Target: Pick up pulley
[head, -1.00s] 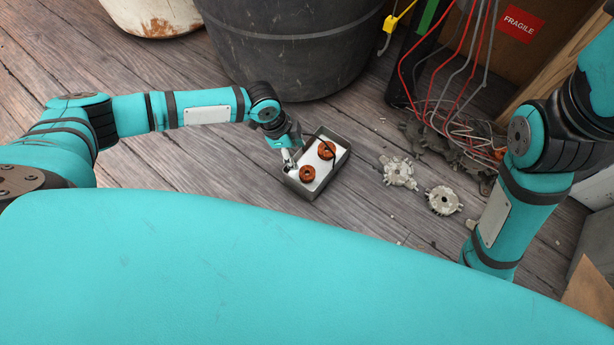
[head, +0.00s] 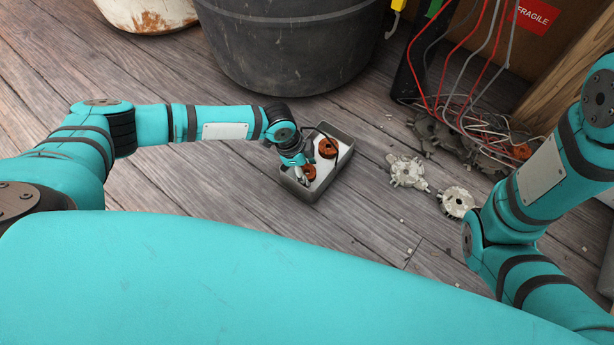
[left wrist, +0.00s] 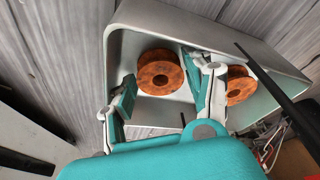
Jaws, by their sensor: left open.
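Two round orange-brown pulleys with centre holes lie in a grey metal tray (head: 344,161) on the plank floor. In the head view the far pulley (head: 328,148) is mostly clear, and the near pulley (head: 309,171) is partly hidden by my left gripper (head: 303,181). In the left wrist view my left gripper (left wrist: 165,92) is open. One pulley (left wrist: 160,74) shows between and beyond its fingers, apart from both. The other pulley (left wrist: 240,86) is to the right, partly behind the right finger. My right arm shows at the right, but its gripper is out of view.
A black rod or cable (left wrist: 262,70) crosses the tray's right side in the left wrist view. Two pale metal castings (head: 407,171) (head: 456,202) lie right of the tray. A dark tub (head: 285,50) stands behind. Red and grey wires (head: 462,70) hang at the back right.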

